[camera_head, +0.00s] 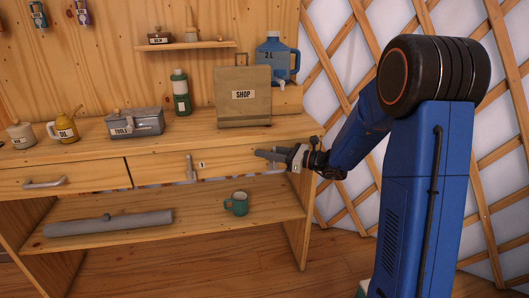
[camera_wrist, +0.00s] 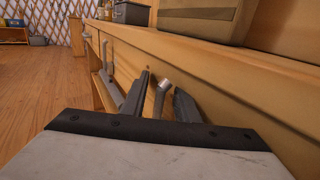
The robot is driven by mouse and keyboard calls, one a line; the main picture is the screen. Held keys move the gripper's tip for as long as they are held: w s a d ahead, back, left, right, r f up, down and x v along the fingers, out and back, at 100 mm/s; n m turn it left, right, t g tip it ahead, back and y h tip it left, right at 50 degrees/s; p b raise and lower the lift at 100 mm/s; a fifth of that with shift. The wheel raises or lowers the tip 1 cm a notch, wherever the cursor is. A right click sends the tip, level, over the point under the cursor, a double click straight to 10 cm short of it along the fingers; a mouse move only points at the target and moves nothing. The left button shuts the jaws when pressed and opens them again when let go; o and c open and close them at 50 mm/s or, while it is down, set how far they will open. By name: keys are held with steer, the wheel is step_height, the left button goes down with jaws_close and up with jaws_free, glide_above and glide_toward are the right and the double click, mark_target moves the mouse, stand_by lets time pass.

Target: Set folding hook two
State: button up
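My gripper (camera_head: 272,155) is at the right end of the bench's front board (camera_head: 228,163). In the wrist view its two dark fingers (camera_wrist: 160,95) stand apart. A small metal hook with a pale rounded end (camera_wrist: 163,85) shows between them; I cannot tell whether either finger touches it. In the head view my gripper mostly hides this hook. Another metal hook (camera_head: 190,168) hangs upright on the front board, left of a small label reading 1 (camera_head: 201,164). No label for hook two is readable.
A SHOP bag (camera_head: 243,98) stands on the bench top above my gripper. A green mug (camera_head: 237,204) and a long grey roll (camera_head: 108,222) lie on the lower shelf. A drawer with a handle (camera_head: 45,184) is at left. The lattice wall (camera_head: 340,60) is at right.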

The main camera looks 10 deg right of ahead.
steer(key=shift+w+a, duration=0.2)
steer(key=shift+a, duration=0.05)
steer(key=shift+c, duration=0.7)
jaws_close()
stand_by(0.6)
